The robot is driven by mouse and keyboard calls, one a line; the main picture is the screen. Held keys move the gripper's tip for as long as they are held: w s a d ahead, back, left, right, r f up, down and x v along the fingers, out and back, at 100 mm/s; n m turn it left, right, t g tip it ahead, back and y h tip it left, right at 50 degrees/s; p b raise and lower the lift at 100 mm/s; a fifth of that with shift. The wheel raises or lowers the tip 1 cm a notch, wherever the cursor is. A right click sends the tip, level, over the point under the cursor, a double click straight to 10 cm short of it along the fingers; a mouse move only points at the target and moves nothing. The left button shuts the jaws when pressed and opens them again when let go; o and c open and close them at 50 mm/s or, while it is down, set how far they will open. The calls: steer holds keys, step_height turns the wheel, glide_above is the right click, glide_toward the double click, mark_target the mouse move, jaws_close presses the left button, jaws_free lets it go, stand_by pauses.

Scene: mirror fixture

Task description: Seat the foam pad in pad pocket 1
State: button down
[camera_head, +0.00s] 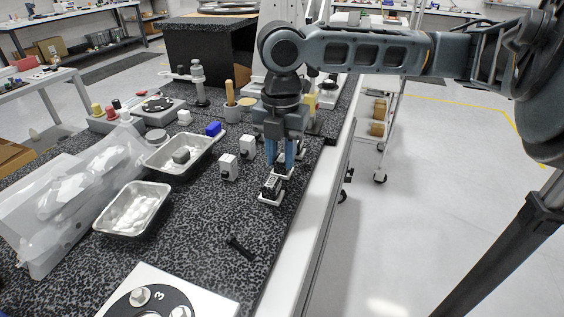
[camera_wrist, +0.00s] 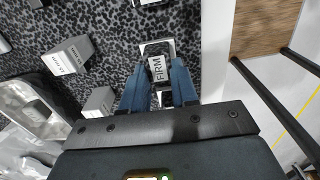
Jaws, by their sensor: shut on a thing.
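My gripper (camera_head: 285,170) points down at the right part of the speckled bench. In the wrist view, its two blue fingers (camera_wrist: 158,72) close on a small pale piece marked FIRM (camera_wrist: 159,68), which looks like the foam pad. A small white-based fixture with a dark block (camera_head: 271,186) stands just in front of the fingers in the head view. A pale frame (camera_wrist: 157,47) shows just beyond the pad in the wrist view. Which pocket is number 1, and whether the pad touches its floor, I cannot tell.
Two small white boxes (camera_head: 228,167) stand left of the fixture. Metal trays (camera_head: 135,208) and plastic bags (camera_head: 75,200) lie farther left. A black strip (camera_head: 240,247) and a plate marked 3 (camera_head: 160,297) lie nearer. The bench's white edge (camera_head: 318,215) runs close on the right.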

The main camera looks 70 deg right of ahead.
steer(key=shift+r, duration=0.55)
steer(key=r, duration=0.2)
steer(key=r+p, duration=0.1)
steer(key=shift+s+d+r, duration=0.25)
steer(key=shift+s+r, duration=0.05)
steer(key=s+d+r+p, duration=0.1)
steer(key=s+d+r, duration=0.5)
steer(key=s, duration=0.2)
steer(key=shift+s+d+r, duration=0.15)
steer(key=shift+s+d, duration=0.2)
steer(key=shift+d, duration=0.05)
